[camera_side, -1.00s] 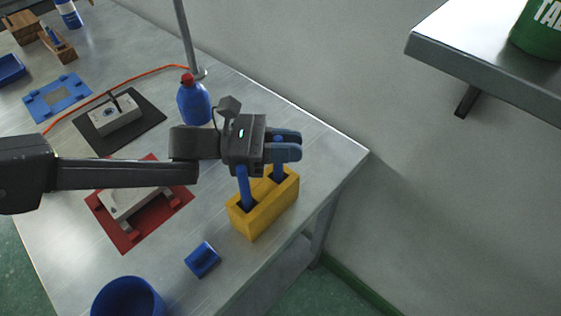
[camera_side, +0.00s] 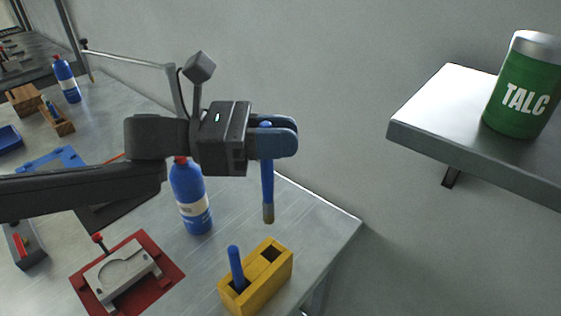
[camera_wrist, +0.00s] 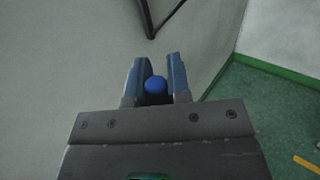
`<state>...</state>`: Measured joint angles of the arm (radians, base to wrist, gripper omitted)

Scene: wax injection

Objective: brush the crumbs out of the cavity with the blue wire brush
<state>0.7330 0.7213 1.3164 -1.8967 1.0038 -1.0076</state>
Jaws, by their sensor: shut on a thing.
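My gripper (camera_side: 277,138) is shut on a blue-handled brush (camera_side: 267,185), which hangs upright with its brownish tip down. The brush hangs above the yellow two-slot holder (camera_side: 264,288), clear of it. In the wrist view the round blue handle end (camera_wrist: 156,85) sits between my jaws (camera_wrist: 157,72). A second blue handle (camera_side: 236,266) stands in the holder's near-left slot; the other slot is empty. The grey mould half (camera_side: 140,262) with a round cavity lies on a red mat (camera_side: 165,255) at lower left. Crumbs are too small to make out.
A blue bottle (camera_side: 190,205) with a red cap stands between the mould and the holder, behind them. A shelf (camera_side: 440,115) with a green talc can (camera_side: 520,100) juts out at upper right. A blue mat (camera_side: 60,160) and wooden blocks (camera_side: 22,98) lie far left.

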